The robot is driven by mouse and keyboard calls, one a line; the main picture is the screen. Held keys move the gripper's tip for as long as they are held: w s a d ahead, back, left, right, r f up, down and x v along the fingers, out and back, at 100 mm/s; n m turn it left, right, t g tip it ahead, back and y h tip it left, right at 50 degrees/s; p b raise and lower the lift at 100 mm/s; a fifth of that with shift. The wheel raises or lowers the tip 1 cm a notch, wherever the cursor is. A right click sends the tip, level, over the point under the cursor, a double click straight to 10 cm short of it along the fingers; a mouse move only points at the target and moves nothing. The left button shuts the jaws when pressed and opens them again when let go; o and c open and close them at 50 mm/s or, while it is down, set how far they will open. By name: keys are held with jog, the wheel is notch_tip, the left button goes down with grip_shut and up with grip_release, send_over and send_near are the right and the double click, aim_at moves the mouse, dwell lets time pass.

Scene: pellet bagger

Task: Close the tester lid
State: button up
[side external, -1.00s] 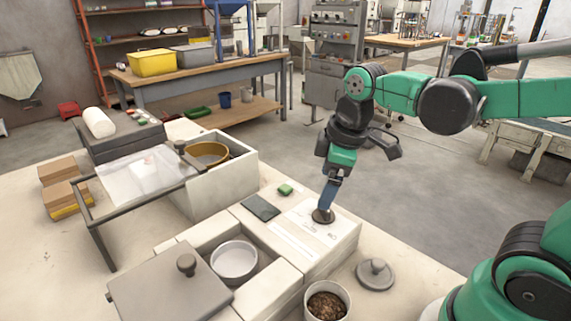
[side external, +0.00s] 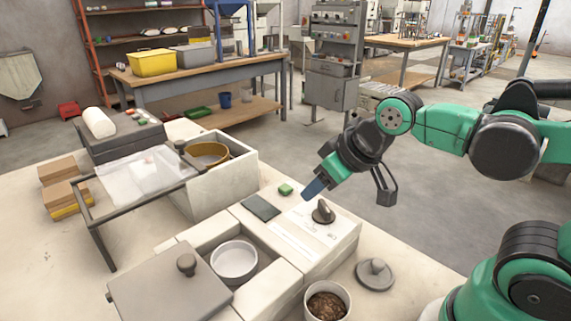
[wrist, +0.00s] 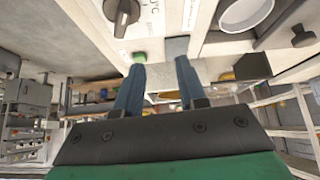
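The tester (side external: 318,248) is a pale box with a dark dial knob (side external: 323,211), a green button (side external: 285,189) and a dark display (side external: 260,207) on top. Its grey lid (side external: 165,285) with a round knob (side external: 186,264) lies to the left of the open chamber. A white dish (side external: 234,261) in the chamber is uncovered. My gripper (side external: 313,190) is above the tester near the dial, tilted and apart from it. In the wrist view my gripper's two blue fingers (wrist: 160,74) are apart with nothing between them.
A cup of dark pellets (side external: 326,303) and a small round grey lid (side external: 375,273) stand at the front right.

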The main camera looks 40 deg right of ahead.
jog(key=w+a+r+n, duration=0.1)
jog(key=a+n, duration=0.1)
jog(key=a, duration=0.1)
jog(key=w+a+r+n+g+y, duration=0.1)
jog(key=w+a+r+n, duration=0.1)
jog(key=a, duration=0.1)
jog(key=w+a+r+n+g+y, duration=0.1)
jog(key=a+n, duration=0.1)
jog(key=shift+w+a+r, duration=0.3)
jog(key=shift+w+a, duration=0.05)
jog(key=shift+a, duration=0.05)
grip_shut()
jog(key=n+g+y, duration=0.1)
jog(key=n+g, duration=0.3)
jog(key=n, duration=0.4)
send_over(163, 283)
jog(key=x, duration=0.8)
jog(key=shift+f, duration=0.15)
jog(key=d, duration=0.3)
jog(key=shift+s+f, duration=0.15)
jog(key=shift+s, duration=0.2)
jog(key=shift+s+d, duration=0.15)
jog(key=shift+d, duration=0.3)
jog(key=d, duration=1.1)
jog(key=shift+d, duration=0.25)
